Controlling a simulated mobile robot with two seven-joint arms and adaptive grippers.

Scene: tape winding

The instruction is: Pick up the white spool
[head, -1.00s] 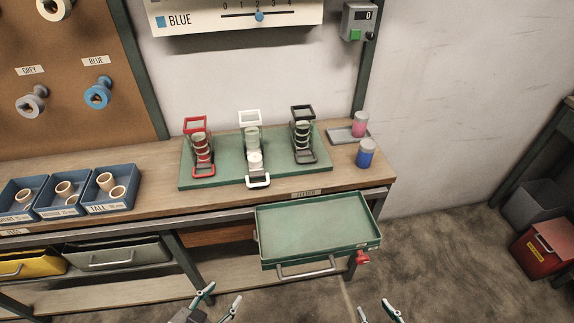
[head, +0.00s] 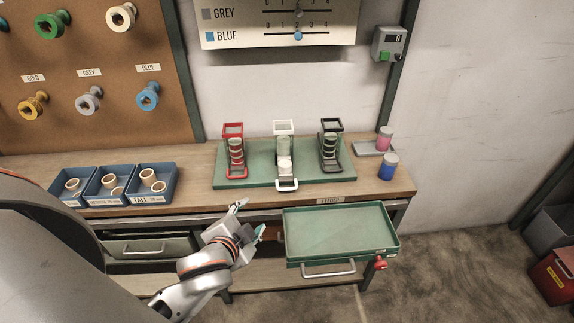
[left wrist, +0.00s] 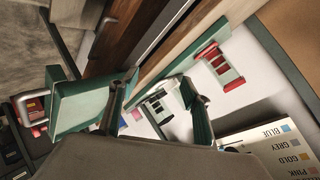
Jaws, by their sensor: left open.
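A cream-white spool (head: 122,16) hangs high on the brown pegboard at the upper left in the head view. Another small white piece (head: 285,167) sits in the white-framed holder (head: 287,184), the middle of three holders on the green mat; I cannot tell whether it is a spool. My left gripper (head: 249,218) is open and empty at the table's front edge, left of the open drawer and well below the pegboard. Its two fingers stand apart in the left wrist view (left wrist: 152,92), with nothing between them. My right gripper is out of view.
Red (head: 235,172) and black (head: 332,165) holders flank the white one. The green drawer (head: 340,260) is pulled out. Blue bins (head: 150,200) of rings stand on the left. Green (head: 52,26), gold (head: 33,105), grey (head: 88,100) and blue (head: 148,97) spools hang on the pegboard.

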